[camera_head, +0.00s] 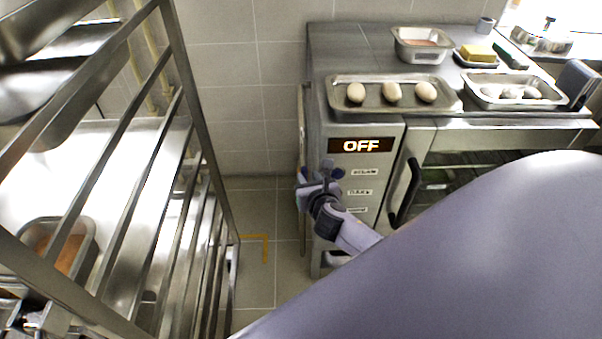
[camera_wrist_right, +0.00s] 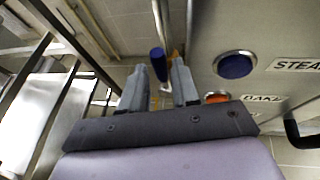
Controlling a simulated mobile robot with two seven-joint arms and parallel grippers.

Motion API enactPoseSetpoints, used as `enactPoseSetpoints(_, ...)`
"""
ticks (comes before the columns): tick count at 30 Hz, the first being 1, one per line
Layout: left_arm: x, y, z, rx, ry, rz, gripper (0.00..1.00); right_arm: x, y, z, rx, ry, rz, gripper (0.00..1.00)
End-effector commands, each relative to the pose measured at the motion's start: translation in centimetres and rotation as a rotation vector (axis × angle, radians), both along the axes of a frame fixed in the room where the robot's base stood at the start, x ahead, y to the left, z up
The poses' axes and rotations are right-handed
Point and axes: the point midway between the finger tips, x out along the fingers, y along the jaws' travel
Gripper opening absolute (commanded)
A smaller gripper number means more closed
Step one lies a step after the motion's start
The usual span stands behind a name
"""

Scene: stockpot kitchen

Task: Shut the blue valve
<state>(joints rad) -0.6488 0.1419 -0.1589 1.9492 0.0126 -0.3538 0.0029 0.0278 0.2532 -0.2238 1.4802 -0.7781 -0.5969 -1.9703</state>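The right wrist view shows a blue handle (camera_wrist_right: 158,63), which I take to be the blue valve, by a thin pipe (camera_wrist_right: 160,18) along the oven's side. My right gripper (camera_wrist_right: 157,82) is open, its two fingers apart with the handle just beyond and between their tips. I cannot tell whether they touch it. In the head view my right gripper (camera_head: 317,187) is at the oven's front left edge and hides the valve area. An orange piece (camera_wrist_right: 176,56) shows behind one fingertip. My left gripper is not in view.
The oven (camera_head: 362,125) reads OFF. A blue round knob (camera_wrist_right: 235,65) and an orange-red knob (camera_wrist_right: 217,98) sit close beside the gripper. Trays with eggs (camera_head: 391,94) stand on top. A metal rack (camera_head: 188,75) stands left, with a narrow floor gap (camera_head: 255,215) between.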

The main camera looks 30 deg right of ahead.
Motion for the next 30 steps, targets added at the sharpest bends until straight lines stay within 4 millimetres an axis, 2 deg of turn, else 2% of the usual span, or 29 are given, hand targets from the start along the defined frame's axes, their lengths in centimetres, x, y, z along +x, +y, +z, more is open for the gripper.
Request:
enactPoseSetpoints(9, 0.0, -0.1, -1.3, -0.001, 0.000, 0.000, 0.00, 3.4, -1.2, -1.6, 0.004, -0.001, -0.001, 0.30)
enactPoseSetpoints(15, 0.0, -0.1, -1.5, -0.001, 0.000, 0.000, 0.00, 4.2, -1.5, -1.9, 0.005, -0.001, 0.000, 0.30)
enactPoseSetpoints(23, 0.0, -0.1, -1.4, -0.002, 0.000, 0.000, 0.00, 4.3, -1.5, -1.9, 0.005, -0.001, 0.000, 0.30)
enactPoseSetpoints(24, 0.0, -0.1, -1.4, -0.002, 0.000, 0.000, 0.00, 4.3, -1.5, -1.9, 0.005, -0.001, 0.000, 0.24)
enactPoseSetpoints(26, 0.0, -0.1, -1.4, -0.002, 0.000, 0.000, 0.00, 4.3, -1.5, -1.9, 0.005, -0.001, 0.000, 0.04)
enactPoseSetpoints(27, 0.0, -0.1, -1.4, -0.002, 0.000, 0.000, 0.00, 4.3, -1.5, -1.9, 0.005, -0.001, 0.000, 0.00)
enactPoseSetpoints(30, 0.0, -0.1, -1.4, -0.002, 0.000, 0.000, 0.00, 4.2, -1.5, -1.9, 0.005, -0.001, 0.000, 0.00)
